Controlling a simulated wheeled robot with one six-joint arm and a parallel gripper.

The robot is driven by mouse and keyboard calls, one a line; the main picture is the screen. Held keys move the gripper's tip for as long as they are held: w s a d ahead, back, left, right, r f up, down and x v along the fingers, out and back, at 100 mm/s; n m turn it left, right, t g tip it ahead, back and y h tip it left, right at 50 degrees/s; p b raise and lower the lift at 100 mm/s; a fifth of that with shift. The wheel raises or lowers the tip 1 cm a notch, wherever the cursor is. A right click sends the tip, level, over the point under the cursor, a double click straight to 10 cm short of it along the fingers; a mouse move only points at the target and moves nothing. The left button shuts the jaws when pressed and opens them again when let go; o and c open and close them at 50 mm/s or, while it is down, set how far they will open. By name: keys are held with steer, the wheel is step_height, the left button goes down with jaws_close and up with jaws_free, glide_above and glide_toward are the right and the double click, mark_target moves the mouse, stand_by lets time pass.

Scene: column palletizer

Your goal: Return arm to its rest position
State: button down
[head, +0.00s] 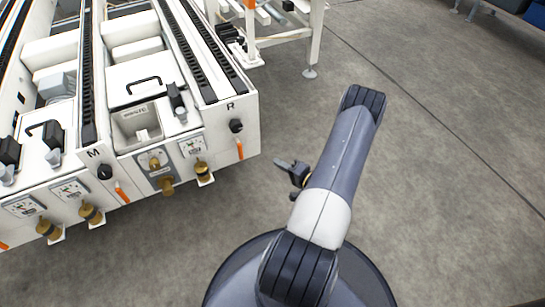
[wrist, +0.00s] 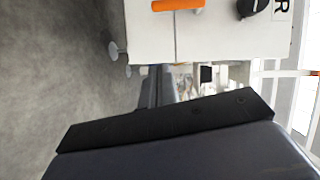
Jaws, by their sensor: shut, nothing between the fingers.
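My arm (head: 335,160) rises from its round base in the head view, with a grey upper link and a white joint. My gripper (head: 281,163) shows only in part, as a small dark and grey piece left of the arm. It is shut and empty, and clear of the white machine. In the wrist view, a large grey part of my own body with a black band (wrist: 170,120) fills the lower half. The fingertips do not show there.
A white conveyor machine (head: 130,90) with black belts, brass fittings and orange handles stands at the left. Its panel with an orange handle (wrist: 178,5) shows in the wrist view. A white frame leg (head: 312,40) stands behind. The concrete floor (head: 440,190) at the right is clear.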

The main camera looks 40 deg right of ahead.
steer(key=shift+s, duration=0.45)
steer(key=shift+w, duration=0.15)
